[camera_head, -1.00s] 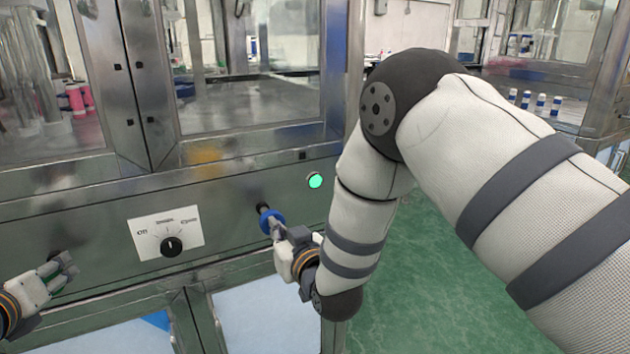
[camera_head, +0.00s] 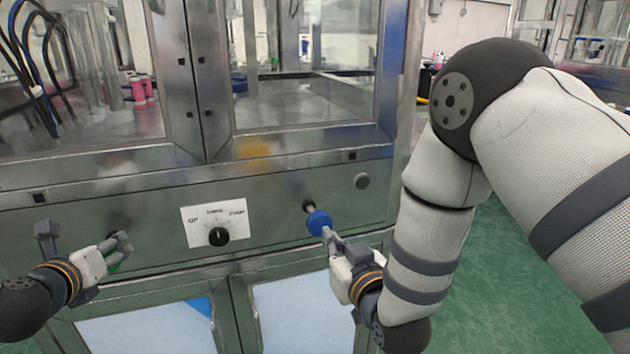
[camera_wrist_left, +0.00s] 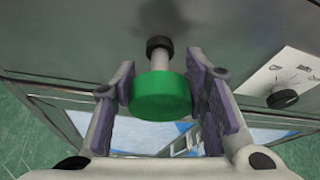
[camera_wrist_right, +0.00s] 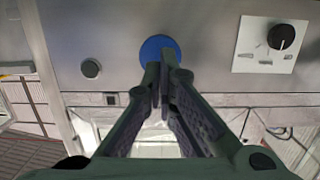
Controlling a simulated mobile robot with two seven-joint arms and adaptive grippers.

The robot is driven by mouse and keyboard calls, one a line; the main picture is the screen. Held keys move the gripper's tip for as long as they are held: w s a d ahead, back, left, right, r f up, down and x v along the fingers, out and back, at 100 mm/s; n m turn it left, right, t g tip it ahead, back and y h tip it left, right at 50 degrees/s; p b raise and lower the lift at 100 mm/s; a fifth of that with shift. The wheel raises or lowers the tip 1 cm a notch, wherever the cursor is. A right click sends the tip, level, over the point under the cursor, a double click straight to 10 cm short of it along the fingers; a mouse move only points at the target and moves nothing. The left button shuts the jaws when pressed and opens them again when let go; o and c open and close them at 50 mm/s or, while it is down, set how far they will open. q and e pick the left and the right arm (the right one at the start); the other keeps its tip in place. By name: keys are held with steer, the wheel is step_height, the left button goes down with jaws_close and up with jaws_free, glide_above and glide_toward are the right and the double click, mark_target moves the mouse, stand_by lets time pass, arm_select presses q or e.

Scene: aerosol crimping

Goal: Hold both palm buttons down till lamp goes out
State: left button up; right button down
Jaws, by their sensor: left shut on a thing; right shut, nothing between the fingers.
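The round lamp (camera_head: 362,181) on the steel front panel is grey and unlit; it also shows dark in the right wrist view (camera_wrist_right: 91,68). The green palm button (camera_wrist_left: 160,97) sits on a short stem out of the panel. My left gripper (camera_head: 121,246) is shut on it, one finger on each side. The blue palm button (camera_head: 318,222) stands on its stem at the panel's right part. My right gripper (camera_head: 331,237) is shut and empty, its fingertips against or just in front of the blue face; the right wrist view (camera_wrist_right: 163,85) does not settle contact.
A dial with a black knob (camera_head: 219,236) on a white plate (camera_head: 205,216) lies between the buttons. Glazed machine doors stand above the panel. Pink items (camera_head: 142,90) are behind the left glass. Green floor (camera_head: 490,260) is open at the right.

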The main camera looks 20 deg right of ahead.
arm_select(q)
steer(key=shift+r, duration=0.15)
steer(key=shift+f, duration=0.2)
steer(key=o, duration=1.2)
steer(key=shift+f, duration=0.1)
arm_select(e)
steer(key=s, duration=0.6)
steer(key=shift+r, duration=0.3)
arm_select(q)
steer(key=shift+s, duration=0.1)
steer(key=v, duration=1.2)
